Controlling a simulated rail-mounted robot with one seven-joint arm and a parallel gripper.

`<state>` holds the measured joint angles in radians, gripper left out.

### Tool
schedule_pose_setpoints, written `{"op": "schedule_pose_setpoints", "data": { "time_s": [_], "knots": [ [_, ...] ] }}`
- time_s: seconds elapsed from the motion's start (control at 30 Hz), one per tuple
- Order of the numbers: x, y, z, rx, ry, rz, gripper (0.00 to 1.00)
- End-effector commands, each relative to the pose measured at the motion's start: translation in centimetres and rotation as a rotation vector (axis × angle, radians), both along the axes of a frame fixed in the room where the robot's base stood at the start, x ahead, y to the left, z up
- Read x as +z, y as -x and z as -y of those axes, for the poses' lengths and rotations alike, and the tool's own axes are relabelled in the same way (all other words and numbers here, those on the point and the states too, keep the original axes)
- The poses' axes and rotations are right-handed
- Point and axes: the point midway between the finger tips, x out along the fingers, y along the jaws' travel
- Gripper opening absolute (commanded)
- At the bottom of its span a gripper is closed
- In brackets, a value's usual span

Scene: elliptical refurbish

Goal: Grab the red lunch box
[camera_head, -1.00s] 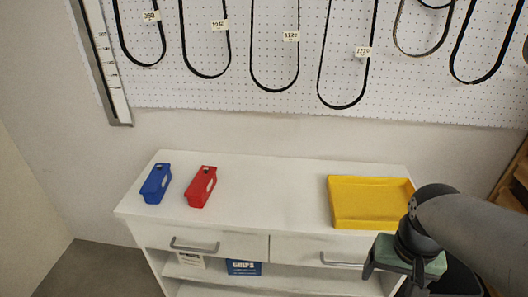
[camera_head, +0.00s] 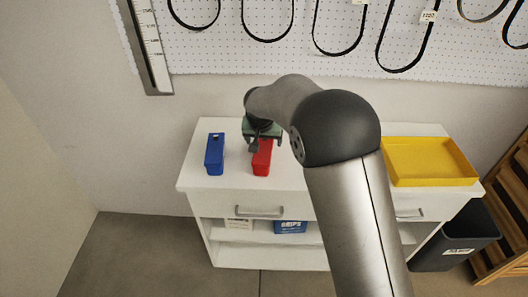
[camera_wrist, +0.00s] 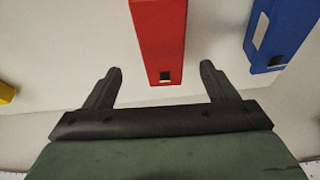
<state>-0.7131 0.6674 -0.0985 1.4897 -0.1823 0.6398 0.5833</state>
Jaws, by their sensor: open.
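The red lunch box (camera_head: 262,160) lies on the white cabinet top, partly hidden behind my gripper in the head view. In the wrist view the red box (camera_wrist: 160,35) runs up from between the two finger lines, with a small dark square near its close end. My gripper (camera_wrist: 160,82) is open, one finger to each side of the red box's line; nothing is held. In the head view my gripper (camera_head: 260,145) is over the far end of the red box. I cannot tell the exact height between them.
A blue box (camera_head: 215,153) stands left of the red one; in the wrist view it is at the right (camera_wrist: 280,35). A yellow tray (camera_head: 430,163) is on the right of the white cabinet (camera_head: 195,178). A pegboard with belts (camera_head: 220,55) is behind. A dark bin (camera_head: 458,240) stands at the right.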

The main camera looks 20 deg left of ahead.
Motion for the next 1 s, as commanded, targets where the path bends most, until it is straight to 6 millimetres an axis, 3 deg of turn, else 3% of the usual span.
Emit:
{"op": "schedule_pose_setpoints", "data": {
  "time_s": [0.2, 0.47, 0.7, 1.0],
  "knots": [
    [-3.6, -1.5, -0.2, -0.001, 0.002, -0.003, 0.79],
    [-5.3, -2.0, -0.4, 0.0, 0.001, -0.002, 0.79],
    [-8.7, -3.0, -0.8, -0.002, 0.002, -0.003, 0.79],
    [-9.7, -3.4, -0.9, 0.0, 0.0, 0.0, 0.79]
  ]
}}
